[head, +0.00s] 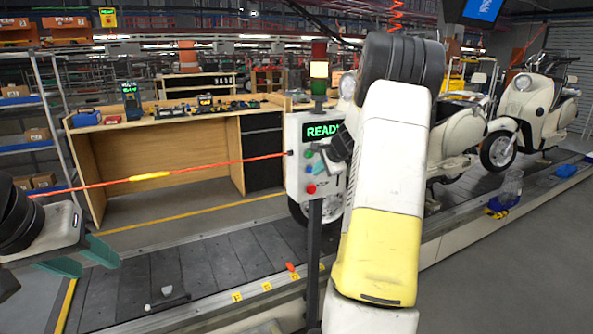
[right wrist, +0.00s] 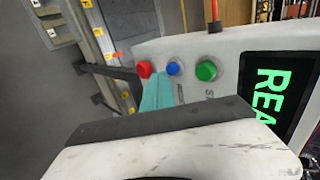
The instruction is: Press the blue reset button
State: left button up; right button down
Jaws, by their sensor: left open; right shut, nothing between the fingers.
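The blue button (head: 309,168) sits on the pale control box (head: 294,180), between the green button (head: 309,154) above and the red button (head: 311,188) below. In the right wrist view the blue button (right wrist: 173,68) is between the red (right wrist: 144,68) and green (right wrist: 206,70) ones. My right gripper (right wrist: 159,80) is shut and empty, its teal fingertips just beside the blue button; I cannot tell whether they touch it. In the head view my right arm hides part of the box. My left gripper (head: 88,257) is open and empty at the lower left.
The box's screen (head: 323,131) reads READY in green, and a stack light (head: 319,70) stands above it. An orange cord (head: 220,164) runs left from the box. The slat conveyor (head: 190,265) carries cream scooters (head: 525,100). A wooden bench (head: 160,125) stands behind.

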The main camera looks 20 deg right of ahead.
jog(key=v, duration=1)
jog(key=shift+s+d, duration=0.2)
jog(key=shift+s, duration=0.05)
jog(key=s+a+r+n+g+y, duration=0.1)
jog(key=s+a+r+n, duration=0.2)
jog(key=a, duration=0.4)
jog(key=s+a+r+n, duration=0.1)
jog(key=s+a+n, duration=0.2)
jog(key=s+a, duration=0.25)
jog(key=s+a+r+n+g+y, duration=0.1)
jog(key=s+a+r+n, duration=0.15)
jog(key=a, duration=0.55)
jog(key=s+a+f+n, duration=0.1)
jog(key=s+a+n, duration=0.1)
jog(key=s, duration=0.4)
jog(key=s+a+f+n, duration=0.2)
jog(key=s+a+n, duration=0.1)
jog(key=s, duration=0.3)
jog(key=s+a+f+n+g, duration=0.1)
jog(key=s+a+n, duration=0.2)
jog(key=s, duration=0.4)
jog(key=shift+f+n+h, duration=0.3)
jog(key=shift+f+n, duration=0.1)
jog(key=shift+n, duration=0.15)
jog(key=shift+a, duration=0.1)
